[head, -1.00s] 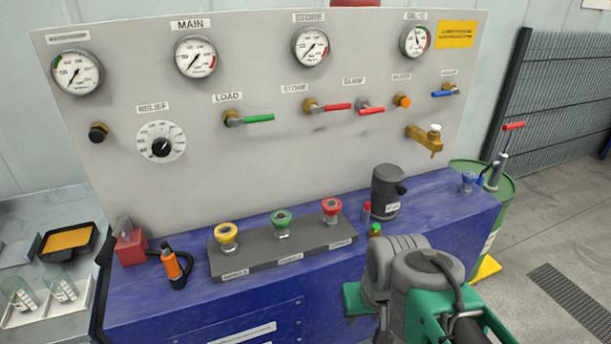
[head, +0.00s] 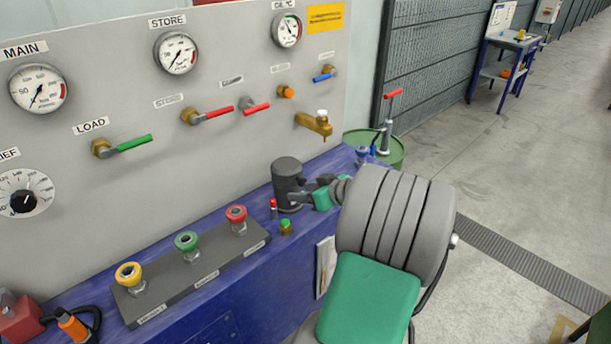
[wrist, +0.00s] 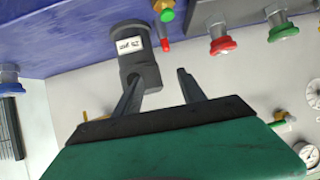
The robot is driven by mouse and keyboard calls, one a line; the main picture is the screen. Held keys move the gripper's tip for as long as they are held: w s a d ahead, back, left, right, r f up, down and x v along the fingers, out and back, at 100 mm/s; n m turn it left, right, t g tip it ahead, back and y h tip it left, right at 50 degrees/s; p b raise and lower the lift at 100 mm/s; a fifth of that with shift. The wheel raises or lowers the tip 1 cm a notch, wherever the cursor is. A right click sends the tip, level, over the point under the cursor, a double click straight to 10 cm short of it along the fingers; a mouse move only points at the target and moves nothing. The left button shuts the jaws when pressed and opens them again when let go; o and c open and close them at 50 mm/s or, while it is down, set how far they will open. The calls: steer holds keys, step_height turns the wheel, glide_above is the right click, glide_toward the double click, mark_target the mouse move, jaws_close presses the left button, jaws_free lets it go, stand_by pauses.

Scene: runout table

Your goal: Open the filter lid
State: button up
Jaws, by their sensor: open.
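The filter is a dark grey upright canister (head: 286,171) with a round top, standing on the blue bench. Its lid looks closed, flat on the body. In the wrist view the canister (wrist: 127,62) shows with a white label and a grey block at its end. My gripper (head: 296,198) is at the canister's right side in the head view. In the wrist view my gripper (wrist: 160,76) is open, its left finger overlapping the canister's block and its right finger clear of it. I cannot tell whether a finger touches.
A small red-topped item (head: 273,207) and a green-capped item (head: 286,227) stand close in front of the canister. Left is a grey block with yellow, green and red knobs (head: 236,217). A brass tap (head: 315,123) juts from the panel behind. A green drum (head: 392,148) stands right.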

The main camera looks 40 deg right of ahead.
mark_target(304, 181)
steer(key=s+d+r+t, duration=0.1)
steer(key=s+d, duration=0.1)
steer(key=d, duration=0.3)
steer(key=shift+h, duration=0.4)
steer(key=p+x, duration=0.2)
steer(key=x, duration=0.5)
steer(key=shift+w+a+r, duration=0.1)
steer(key=shift+w+a, duration=0.05)
jaws_close()
stand_by(0.4)
